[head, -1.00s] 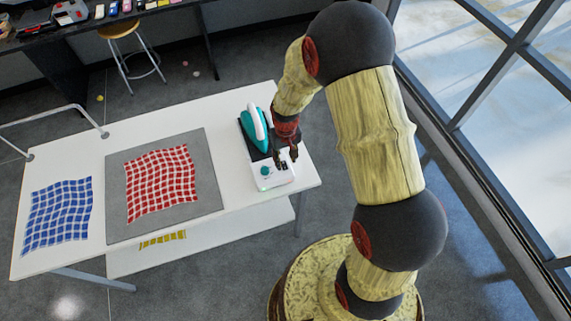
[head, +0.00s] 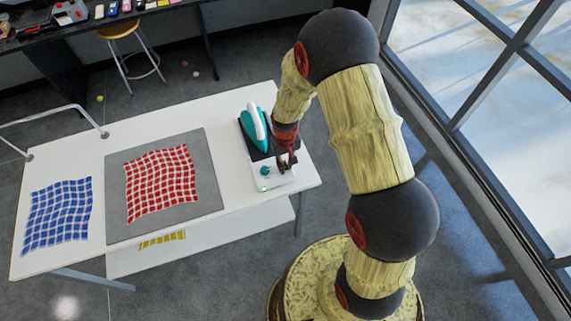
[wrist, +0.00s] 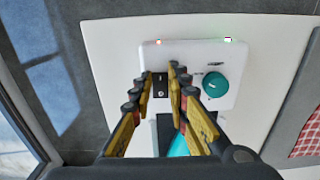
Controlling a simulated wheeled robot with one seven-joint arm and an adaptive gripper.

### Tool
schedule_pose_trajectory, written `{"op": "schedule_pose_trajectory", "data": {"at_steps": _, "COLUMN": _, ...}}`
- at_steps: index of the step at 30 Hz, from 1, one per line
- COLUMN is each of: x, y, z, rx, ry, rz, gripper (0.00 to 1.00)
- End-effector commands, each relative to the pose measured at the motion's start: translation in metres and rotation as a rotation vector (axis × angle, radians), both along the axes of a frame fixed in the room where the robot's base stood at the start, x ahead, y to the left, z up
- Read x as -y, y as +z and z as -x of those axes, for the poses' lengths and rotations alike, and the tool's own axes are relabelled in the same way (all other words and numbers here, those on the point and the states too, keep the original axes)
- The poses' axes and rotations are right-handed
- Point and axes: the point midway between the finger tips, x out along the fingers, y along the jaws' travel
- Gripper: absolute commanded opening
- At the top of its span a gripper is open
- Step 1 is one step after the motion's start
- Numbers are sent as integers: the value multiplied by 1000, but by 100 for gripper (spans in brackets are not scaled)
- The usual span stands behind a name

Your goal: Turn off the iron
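The teal and white iron (head: 256,127) rests on its dark stand at the right end of the white table. The white station base (head: 270,182) is in front of it. In the wrist view the base (wrist: 195,50) carries a teal round knob (wrist: 215,84), a small black switch (wrist: 160,86), a lit red light (wrist: 158,42) and a lit green light (wrist: 228,40). My gripper (head: 287,163) is over the right part of the base. In the wrist view its fingertips (wrist: 161,75) are partly closed, with a gap around the switch. Contact cannot be told.
The white table (head: 90,165) also holds a grey mat (head: 210,190) with a red checked cloth (head: 160,185), and a blue checked cloth (head: 58,215) at left. A window (head: 480,90) stands at right. A stool (head: 121,30) is at the back.

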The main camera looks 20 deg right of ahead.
Motion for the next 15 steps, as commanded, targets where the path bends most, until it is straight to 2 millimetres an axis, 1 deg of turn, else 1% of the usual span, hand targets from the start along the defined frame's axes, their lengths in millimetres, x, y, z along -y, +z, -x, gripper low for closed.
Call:
{"op": "schedule_pose_trajectory", "data": {"at_steps": 1, "x": 0, "y": 0, "z": 0, "rx": 0, "ry": 0, "rz": 0, "gripper": 12}}
{"op": "schedule_pose_trajectory", "data": {"at_steps": 7, "x": 0, "y": 0, "z": 0, "rx": 0, "ry": 0, "rz": 0, "gripper": 0}}
{"op": "schedule_pose_trajectory", "data": {"at_steps": 15, "x": 0, "y": 0, "z": -1, "rx": -8, "ry": 0, "rz": 0, "gripper": 0}}
